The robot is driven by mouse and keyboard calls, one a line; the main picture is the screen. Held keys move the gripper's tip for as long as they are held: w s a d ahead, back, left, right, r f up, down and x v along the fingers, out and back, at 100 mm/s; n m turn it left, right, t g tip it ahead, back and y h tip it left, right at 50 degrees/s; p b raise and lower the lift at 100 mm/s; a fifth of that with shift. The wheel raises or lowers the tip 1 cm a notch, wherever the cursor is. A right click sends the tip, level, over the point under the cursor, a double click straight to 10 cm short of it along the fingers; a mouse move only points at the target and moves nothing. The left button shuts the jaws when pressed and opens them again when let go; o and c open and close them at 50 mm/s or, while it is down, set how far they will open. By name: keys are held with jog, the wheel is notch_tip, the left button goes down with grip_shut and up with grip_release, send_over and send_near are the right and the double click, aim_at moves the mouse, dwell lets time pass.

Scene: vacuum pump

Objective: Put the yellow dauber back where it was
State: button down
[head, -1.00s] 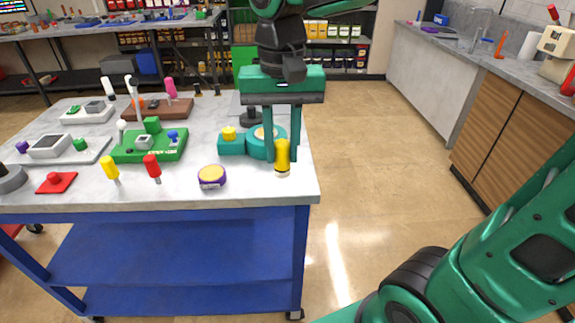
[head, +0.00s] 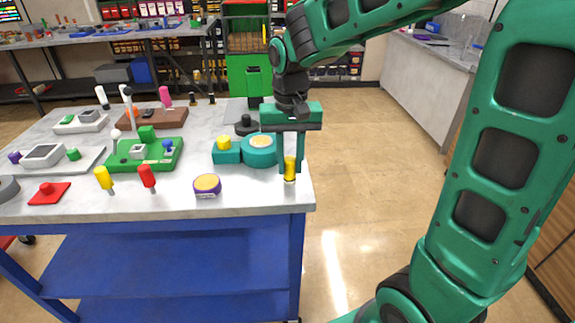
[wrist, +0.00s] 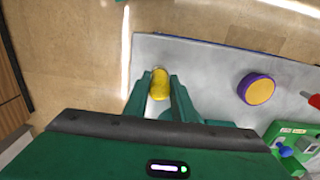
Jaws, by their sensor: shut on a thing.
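The yellow dauber (head: 290,168) is upright with a pale lower end, over the right part of the grey table top (head: 240,203). My gripper (head: 291,163) points down with its two teal fingers on either side of the dauber, shut on it. The wrist view also shows the dauber (wrist: 160,84) between the fingertips (wrist: 159,90), close to the table's edge. I cannot tell whether its lower end touches the table. A round purple tin with a tan top (head: 207,185) stands to the left of the dauber.
A round teal pot (head: 259,151) and a teal block with a yellow knob (head: 226,153) stand just left of my gripper. A black knob (head: 246,126) is behind. Red (head: 147,178) and yellow (head: 103,178) handled tools stand further left. Bare floor lies right of the table.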

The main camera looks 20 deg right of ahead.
aim_at(290, 160)
jog(key=shift+f, duration=0.5)
jog(key=c, duration=1.5)
grip_release()
jog(key=shift+f, duration=0.15)
notch_tip(290, 160, up, 12)
jog(key=shift+r, duration=0.15)
jog(key=s+d+f+m, duration=0.1)
jog(key=s+d+f, duration=0.3)
jog(key=s, duration=0.3)
jog(key=s+d+f+m, duration=0.1)
jog(key=s+d+f, duration=0.3)
jog(key=s+d, duration=0.3)
jog(key=s+d+f, duration=0.3)
jog(key=s+d, duration=0.3)
jog(key=s, duration=0.3)
jog(key=shift+d+f+m, duration=0.1)
jog(key=shift+f+m, duration=0.3)
